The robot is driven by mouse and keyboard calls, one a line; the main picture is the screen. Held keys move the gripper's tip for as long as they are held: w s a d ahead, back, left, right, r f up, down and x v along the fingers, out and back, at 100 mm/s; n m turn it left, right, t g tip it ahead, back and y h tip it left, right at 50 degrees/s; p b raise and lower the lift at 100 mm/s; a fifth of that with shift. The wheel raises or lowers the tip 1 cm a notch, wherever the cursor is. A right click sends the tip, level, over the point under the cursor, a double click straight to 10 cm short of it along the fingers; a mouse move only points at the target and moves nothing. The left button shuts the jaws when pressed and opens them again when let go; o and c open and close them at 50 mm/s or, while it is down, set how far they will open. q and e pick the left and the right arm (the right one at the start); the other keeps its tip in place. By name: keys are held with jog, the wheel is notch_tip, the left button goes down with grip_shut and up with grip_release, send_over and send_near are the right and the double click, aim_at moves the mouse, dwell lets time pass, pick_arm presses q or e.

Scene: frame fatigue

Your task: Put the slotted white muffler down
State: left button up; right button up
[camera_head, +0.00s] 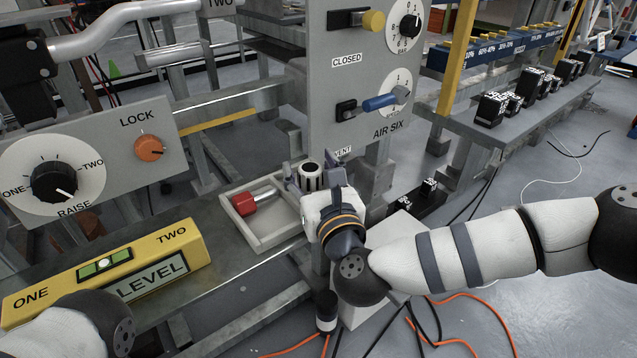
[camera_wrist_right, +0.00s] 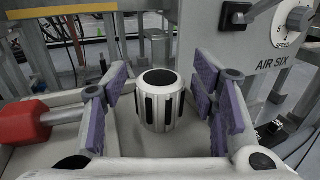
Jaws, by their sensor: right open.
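The slotted white muffler (camera_head: 311,178) is a short upright cylinder with a black top and dark slots. In the right wrist view the muffler (camera_wrist_right: 161,103) stands between the two purple-padded fingers of my right gripper (camera_wrist_right: 165,92), with a visible gap on each side. The right gripper (camera_head: 316,178) is open and also shows in the head view at the tray's right end. The muffler's base sits low against a pale surface; its exact contact is partly hidden. My left gripper is out of view.
A pale tray (camera_head: 266,243) on the metal bench holds a red-headed hammer (camera_head: 244,204). A yellow level (camera_head: 105,272) lies to the left. The grey AIR SIX panel (camera_head: 349,90) rises close behind my right gripper. Cables lie on the floor.

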jog(key=p+v, duration=0.1)
jog(key=v, duration=1)
jog(key=shift+s, duration=0.25)
jog(key=shift+d, duration=0.15)
